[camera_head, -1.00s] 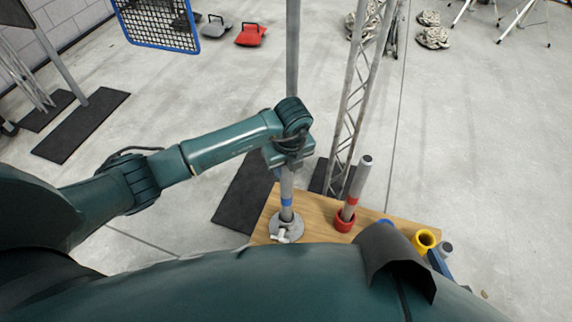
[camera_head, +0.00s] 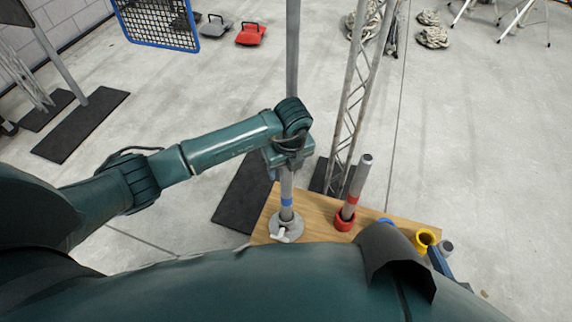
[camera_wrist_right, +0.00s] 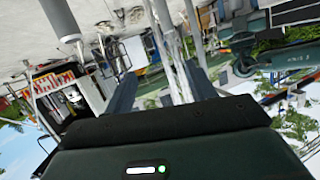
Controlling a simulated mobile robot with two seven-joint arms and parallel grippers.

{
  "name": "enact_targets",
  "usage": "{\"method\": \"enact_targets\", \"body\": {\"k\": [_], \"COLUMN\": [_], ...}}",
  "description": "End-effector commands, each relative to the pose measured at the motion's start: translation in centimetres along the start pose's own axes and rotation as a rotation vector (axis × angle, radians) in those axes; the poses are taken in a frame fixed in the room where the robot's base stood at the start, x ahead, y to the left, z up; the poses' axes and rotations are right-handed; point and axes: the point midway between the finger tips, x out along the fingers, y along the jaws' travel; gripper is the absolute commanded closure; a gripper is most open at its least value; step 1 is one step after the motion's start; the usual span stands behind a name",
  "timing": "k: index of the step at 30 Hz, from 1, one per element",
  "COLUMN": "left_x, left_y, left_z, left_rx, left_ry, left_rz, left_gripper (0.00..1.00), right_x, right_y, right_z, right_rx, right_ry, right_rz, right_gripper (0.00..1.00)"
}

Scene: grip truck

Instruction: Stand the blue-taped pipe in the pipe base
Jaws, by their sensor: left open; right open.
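The blue-taped pipe (camera_head: 287,201) is grey with a blue band and stands upright in the round grey pipe base (camera_head: 287,227) on the wooden board. The base has a small white handle at its front. My left gripper (camera_head: 288,166) is at the pipe's upper part, pointing down, with its jaws open; the gripper hides the pipe's top. My right gripper (camera_wrist_right: 163,92) shows in the right wrist view with its two fingers apart and nothing between them. It is not seen in the head view.
A red-taped pipe (camera_head: 357,188) leans slightly in a red cup (camera_head: 345,221) to the right on the wooden board (camera_head: 318,219). A yellow cup (camera_head: 424,239) is further right. A lattice truss (camera_head: 352,100) and a tall grey pole (camera_head: 292,50) rise behind the board.

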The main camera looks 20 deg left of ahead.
Motion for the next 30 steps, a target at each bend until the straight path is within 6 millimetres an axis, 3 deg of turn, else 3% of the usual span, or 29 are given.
{"method": "enact_targets", "body": {"k": [5,18,24,30], "left_x": [-2.0,-11.3,-13.1,-13.3], "left_y": [-0.1,-0.1,0.0,0.0], "left_z": [0.1,0.1,0.1,0.0], "left_rx": [0.0,0.0,0.0,0.0], "left_ry": [-0.002,-0.003,-0.001,-0.001], "left_rz": [-0.004,-0.004,-0.003,-0.002], "left_gripper": [0.44,0.44,0.44,0.44], "right_x": [-0.4,0.2,0.4,0.5], "right_y": [-0.1,-0.3,-0.4,-0.4], "right_z": [-0.5,0.1,0.0,-0.1], "right_rx": [0.002,0.011,0.013,0.013], "right_ry": [0.001,-0.045,-0.045,-0.042], "right_rz": [0.0,-0.009,-0.011,-0.012], "right_gripper": [0.44,0.44,0.44,0.44]}}
